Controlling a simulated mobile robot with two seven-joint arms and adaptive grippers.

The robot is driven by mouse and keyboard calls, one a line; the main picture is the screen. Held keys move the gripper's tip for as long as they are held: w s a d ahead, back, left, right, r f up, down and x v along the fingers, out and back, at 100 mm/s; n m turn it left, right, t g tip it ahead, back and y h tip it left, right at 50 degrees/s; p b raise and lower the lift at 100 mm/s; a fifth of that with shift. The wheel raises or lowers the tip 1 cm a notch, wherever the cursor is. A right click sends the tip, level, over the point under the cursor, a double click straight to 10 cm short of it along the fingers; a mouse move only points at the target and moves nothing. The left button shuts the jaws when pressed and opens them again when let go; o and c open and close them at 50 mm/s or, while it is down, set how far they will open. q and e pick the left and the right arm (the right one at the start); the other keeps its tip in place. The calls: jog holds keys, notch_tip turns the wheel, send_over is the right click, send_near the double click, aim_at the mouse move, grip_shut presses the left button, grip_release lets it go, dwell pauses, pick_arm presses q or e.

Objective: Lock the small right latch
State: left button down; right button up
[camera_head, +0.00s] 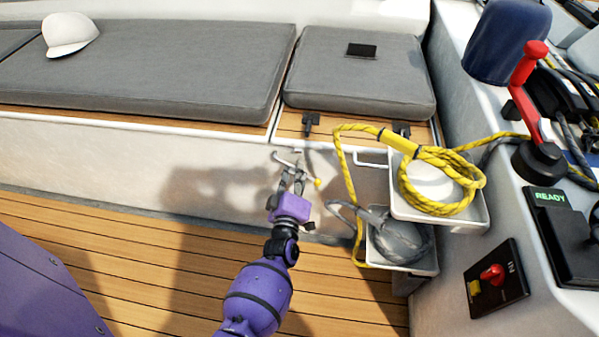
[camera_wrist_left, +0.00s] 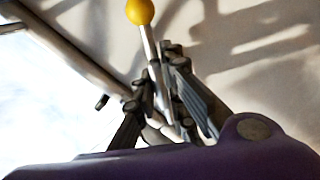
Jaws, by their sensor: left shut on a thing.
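Two small dark latches sit at the front edge of the small locker lid (camera_head: 290,122): a left latch (camera_head: 311,121) and a right latch (camera_head: 401,129). The ball also shows in the head view (camera_head: 317,183), just right of the fingers. What the rod is fixed to is hidden. My right gripper is out of view.
Yellow rope (camera_head: 440,195) lies coiled on a white bin (camera_head: 480,215), with grey rope (camera_head: 400,242) in a bin below. The console with a red lever (camera_head: 525,85) bounds the right side. A grey cushion (camera_head: 350,85) covers the lid's back. The wooden floor (camera_head: 130,250) is clear.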

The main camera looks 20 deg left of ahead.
pick_arm(q)
jog(key=m, duration=0.2)
jog(key=shift+m+p, duration=0.4)
jog(key=m, duration=0.3)
jog(key=shift+m+p, duration=0.3)
jog(key=shift+p, duration=0.1)
jog(key=m, duration=0.5)
jog(key=shift+p, duration=0.3)
jog(key=c, duration=1.8)
grip_release()
jog(key=shift+c, duration=0.2)
jog(key=shift+s, duration=0.1)
jog(key=v, duration=1.2)
